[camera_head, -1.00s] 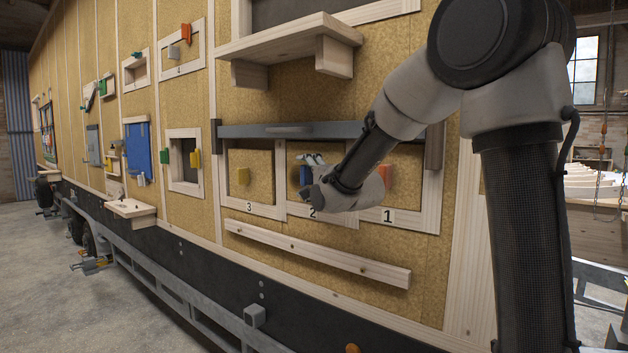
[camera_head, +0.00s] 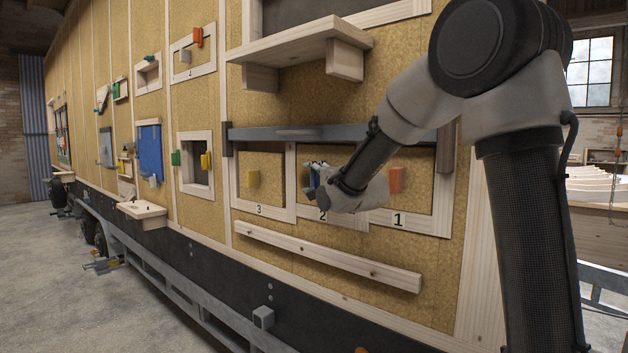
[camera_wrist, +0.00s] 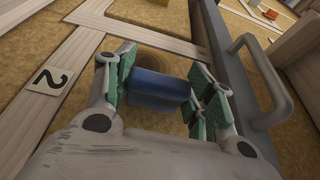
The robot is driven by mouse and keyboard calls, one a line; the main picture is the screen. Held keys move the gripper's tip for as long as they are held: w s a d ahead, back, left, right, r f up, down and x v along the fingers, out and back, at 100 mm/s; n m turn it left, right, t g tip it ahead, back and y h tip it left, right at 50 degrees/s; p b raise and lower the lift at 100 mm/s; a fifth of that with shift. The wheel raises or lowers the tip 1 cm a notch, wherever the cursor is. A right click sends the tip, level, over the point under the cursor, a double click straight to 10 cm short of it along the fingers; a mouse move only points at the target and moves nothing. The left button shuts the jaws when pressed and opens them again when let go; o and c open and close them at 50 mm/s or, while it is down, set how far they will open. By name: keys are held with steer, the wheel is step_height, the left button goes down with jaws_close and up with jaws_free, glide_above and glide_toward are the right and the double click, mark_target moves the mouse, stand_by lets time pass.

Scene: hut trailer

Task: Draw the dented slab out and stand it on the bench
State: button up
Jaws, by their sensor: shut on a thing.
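My gripper (camera_wrist: 165,95) is shut on a blue handle (camera_wrist: 158,88), with green-padded fingers on either side of it. The handle is on the fibre slab (camera_wrist: 185,119) in the bay marked 2. In the wrist view a round, shadowed hollow (camera_wrist: 183,62) shows in the slab's face beside the handle. In the head view my gripper (camera_head: 316,174) hides most of that slab. The slab appears to sit inside its pale wooden frame. A pale wooden shelf (camera_head: 300,42) stands out above the bays; I cannot tell whether it is the bench.
A grey bar (camera_head: 345,133) with a handle runs across the top of the bays. A long wooden rail (camera_head: 325,256) projects below the bays.

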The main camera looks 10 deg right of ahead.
steer(key=shift+r, duration=0.1)
steer(key=s+a, duration=0.4)
steer(key=a, duration=0.2)
steer(key=shift+s, duration=0.2)
stand_by(1.2)
steer(key=s+a, duration=0.3)
steer(key=a, duration=0.2)
steer(key=shift+s, duration=0.25)
stand_by(0.4)
